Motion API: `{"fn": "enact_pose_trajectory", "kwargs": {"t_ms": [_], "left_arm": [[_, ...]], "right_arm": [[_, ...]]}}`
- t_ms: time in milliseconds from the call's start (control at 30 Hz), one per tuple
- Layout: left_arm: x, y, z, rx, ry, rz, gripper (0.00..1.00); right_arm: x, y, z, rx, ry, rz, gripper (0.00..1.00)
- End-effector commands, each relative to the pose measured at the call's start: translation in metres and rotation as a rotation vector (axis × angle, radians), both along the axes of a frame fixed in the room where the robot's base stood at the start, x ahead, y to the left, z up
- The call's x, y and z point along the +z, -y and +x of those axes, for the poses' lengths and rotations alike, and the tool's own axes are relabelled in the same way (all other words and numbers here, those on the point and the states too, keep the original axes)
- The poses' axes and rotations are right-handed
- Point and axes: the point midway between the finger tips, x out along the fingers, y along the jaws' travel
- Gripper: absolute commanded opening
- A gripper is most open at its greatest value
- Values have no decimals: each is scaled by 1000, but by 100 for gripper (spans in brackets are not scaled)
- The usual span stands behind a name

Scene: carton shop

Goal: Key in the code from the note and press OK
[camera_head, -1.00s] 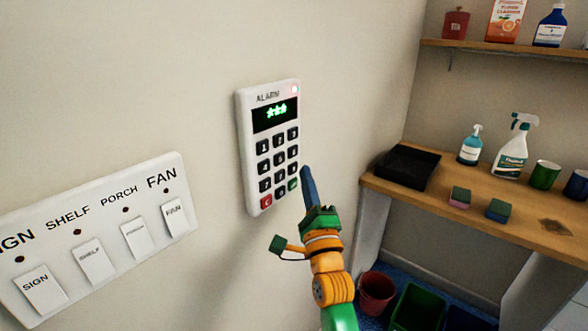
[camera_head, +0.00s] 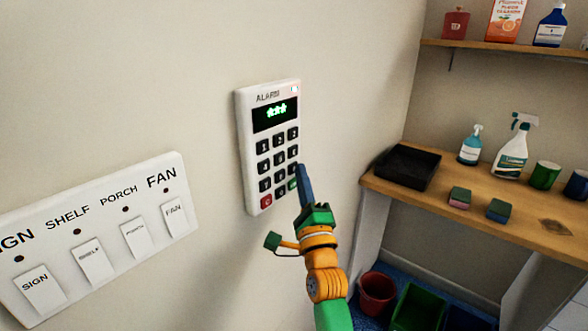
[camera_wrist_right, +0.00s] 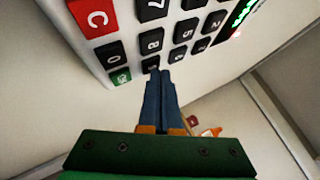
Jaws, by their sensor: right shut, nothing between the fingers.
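The white alarm keypad (camera_head: 244,150) is fixed to the wall. Its dark display (camera_head: 274,114) shows three green asterisks, and a small red light glows above it. The red C key (camera_head: 266,202) is at the bottom left. The green OK key (camera_wrist_right: 121,76) shows in the wrist view. My right gripper (camera_head: 300,167) is shut and empty, its blue fingers pointing at the keypad's lower right. In the wrist view the fingertips (camera_wrist_right: 160,73) are at the 9 key (camera_wrist_right: 150,62); I cannot tell whether they touch it. No note is in view. My left gripper is not in view.
A switch panel (camera_head: 90,215) labelled SIGN, SHELF, PORCH and FAN is on the wall to the left. To the right, a wooden shelf (camera_head: 475,200) holds a black tray (camera_head: 405,167), bottles, sponges and cups. Bins stand below. The wall around the keypad is clear.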

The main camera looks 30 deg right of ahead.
Motion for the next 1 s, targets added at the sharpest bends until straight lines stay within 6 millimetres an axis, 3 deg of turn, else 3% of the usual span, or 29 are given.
{"fn": "enact_pose_trajectory", "kwargs": {"t_ms": [600, 1000], "left_arm": [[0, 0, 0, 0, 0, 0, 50], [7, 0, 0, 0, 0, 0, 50]], "right_arm": [[1, -1, 3, 0, 1, 0, 0], [0, 4, -11, -1, 1, -1, 0]]}}
